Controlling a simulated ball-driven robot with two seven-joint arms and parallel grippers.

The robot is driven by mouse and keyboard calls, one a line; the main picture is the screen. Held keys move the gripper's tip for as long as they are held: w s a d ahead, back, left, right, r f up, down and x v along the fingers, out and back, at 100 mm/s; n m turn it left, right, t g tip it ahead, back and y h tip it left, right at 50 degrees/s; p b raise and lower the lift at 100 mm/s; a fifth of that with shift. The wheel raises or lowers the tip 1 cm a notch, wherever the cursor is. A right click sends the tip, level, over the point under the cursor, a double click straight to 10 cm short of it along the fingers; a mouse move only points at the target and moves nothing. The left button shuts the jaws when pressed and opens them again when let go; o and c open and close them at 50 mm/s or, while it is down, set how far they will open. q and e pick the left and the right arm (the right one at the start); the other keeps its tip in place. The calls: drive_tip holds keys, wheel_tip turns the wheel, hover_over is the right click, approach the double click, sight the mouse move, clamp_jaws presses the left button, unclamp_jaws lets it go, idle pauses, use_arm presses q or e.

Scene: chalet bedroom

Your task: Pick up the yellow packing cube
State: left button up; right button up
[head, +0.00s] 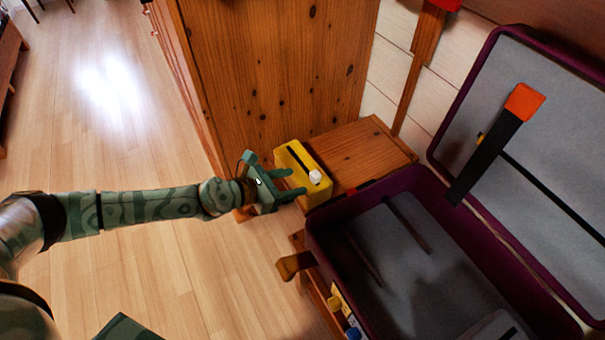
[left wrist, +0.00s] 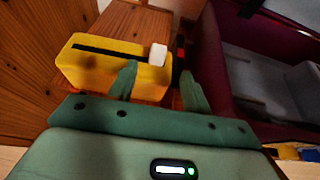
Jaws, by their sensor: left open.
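The yellow packing cube (head: 290,158) is a small box with a black strip along its top and a white piece at its near end. It sits on the near left part of a low wooden stand beside the wooden cabinet. My left gripper (head: 297,182) is open at the cube's near end. In the left wrist view the cube (left wrist: 88,68) is upright. There one finger of the gripper (left wrist: 159,78) overlaps the cube's front face and the other is just right of its end. I cannot tell whether they touch it. My right gripper is not in view.
An open purple suitcase (head: 327,232) with grey lining stands right of the cube, close to my left gripper. A black strap with an orange end (head: 524,101) shows against its lid. The wooden cabinet (head: 270,70) rises behind. The floor (head: 130,150) at left is clear.

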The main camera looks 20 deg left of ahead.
sight(311, 177)
use_arm(q)
drive_tip(key=b+x, duration=0.1)
drive_tip(key=x, duration=0.4)
drive_tip(key=shift+w+a+f+b, duration=0.1)
drive_tip(key=shift+w+f+b, duration=0.1)
drive_tip(key=shift+f+b, duration=0.15)
drive_tip(key=shift+w+d, duration=0.3)
drive_tip(key=shift+w, duration=0.05)
drive_tip(key=shift+r, duration=0.1)
drive_tip(key=shift+c, duration=0.3)
clamp_jaws()
